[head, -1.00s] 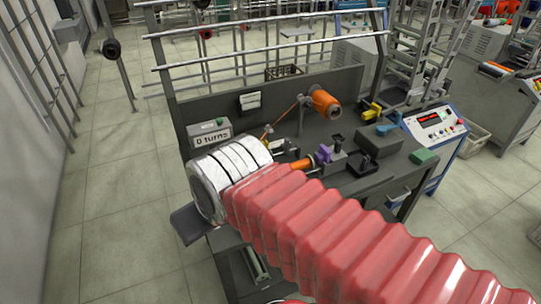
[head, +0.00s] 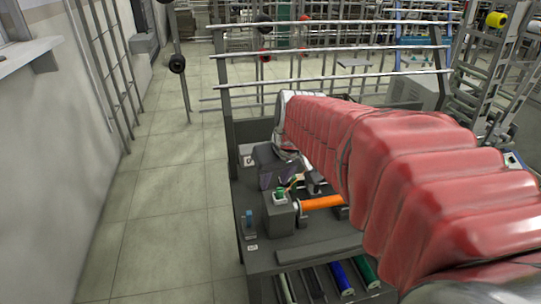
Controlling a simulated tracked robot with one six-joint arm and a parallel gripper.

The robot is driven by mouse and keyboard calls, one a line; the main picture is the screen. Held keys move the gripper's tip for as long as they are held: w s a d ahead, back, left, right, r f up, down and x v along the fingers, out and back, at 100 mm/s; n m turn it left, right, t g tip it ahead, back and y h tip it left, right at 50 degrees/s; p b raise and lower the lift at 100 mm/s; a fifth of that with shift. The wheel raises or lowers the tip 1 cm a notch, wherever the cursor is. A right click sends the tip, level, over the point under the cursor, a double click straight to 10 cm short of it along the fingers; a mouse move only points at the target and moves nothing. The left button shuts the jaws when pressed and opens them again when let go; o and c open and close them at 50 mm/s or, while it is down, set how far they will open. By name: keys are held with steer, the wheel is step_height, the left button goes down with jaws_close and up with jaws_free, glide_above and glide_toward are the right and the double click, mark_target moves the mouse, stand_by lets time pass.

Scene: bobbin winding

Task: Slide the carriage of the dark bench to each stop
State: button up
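The dark bench (head: 270,240) is in the middle of the head view, partly behind my red-sleeved arm. On it, an orange spool (head: 322,202) lies level beside a grey block with a green top (head: 281,208). My gripper (head: 312,184) is low behind the block and spool, at the end of the arm. Its fingers are mostly hidden, so whether they are open or shut does not show.
Blue (head: 341,278) and green (head: 366,271) rolls lie on a lower level at the bench's front. A small blue item (head: 248,222) stands near its left edge. A rail frame (head: 320,53) rises behind. Tiled floor (head: 170,220) is clear on the left.

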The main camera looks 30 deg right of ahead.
steer(key=w+d+f, duration=0.2)
steer(key=d, duration=0.5)
steer(key=w+d+f+m, duration=0.1)
steer(key=w+d+f, duration=0.1)
steer(key=d, duration=0.6)
steer(key=w+d+f, duration=0.1)
steer(key=d+f, duration=0.3)
steer(key=d, duration=0.3)
steer(key=shift+w+d+f+m+g, duration=0.2)
steer(key=shift+w+m+g, duration=0.1)
steer(key=shift+w+g, duration=0.1)
steer(key=x, duration=1.3)
steer(key=shift+w+d+f, duration=0.2)
steer(key=shift+d+f, duration=0.05)
steer(key=shift+d, duration=0.05)
steer(key=shift+c, duration=0.6)
jaws_close()
